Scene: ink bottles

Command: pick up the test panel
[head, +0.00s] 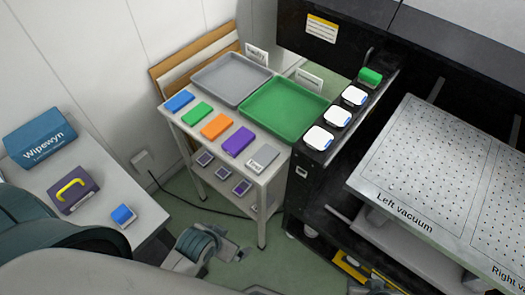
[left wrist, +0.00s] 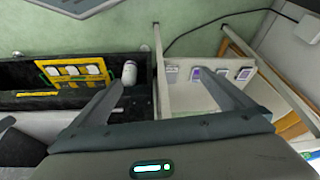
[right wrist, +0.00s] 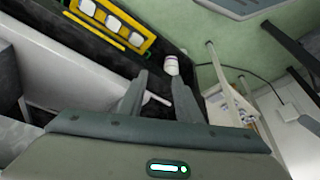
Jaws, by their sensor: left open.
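I cannot tell for certain which thing is the test panel. A yellow panel with white squares (left wrist: 88,66) lies in the dark lower compartment in the left wrist view; it also shows in the right wrist view (right wrist: 128,25) and partly in the head view (head: 352,268). A small grey piece with an unreadable label (head: 263,158) lies at the front right of the cart top. My left gripper (left wrist: 158,78) is open and empty, above the cart's lower shelf and the dark compartment. My right gripper (right wrist: 160,70) has its fingers apart and empty, near the same compartment.
The cart (head: 279,173) carries a grey tray (head: 230,78), a green tray (head: 285,110) and coloured blocks. A white bottle (left wrist: 129,72) stands beside the yellow panel. A perforated plate (head: 430,160) is at right. A side table (head: 95,160) holds a Wipewyn box (head: 40,138).

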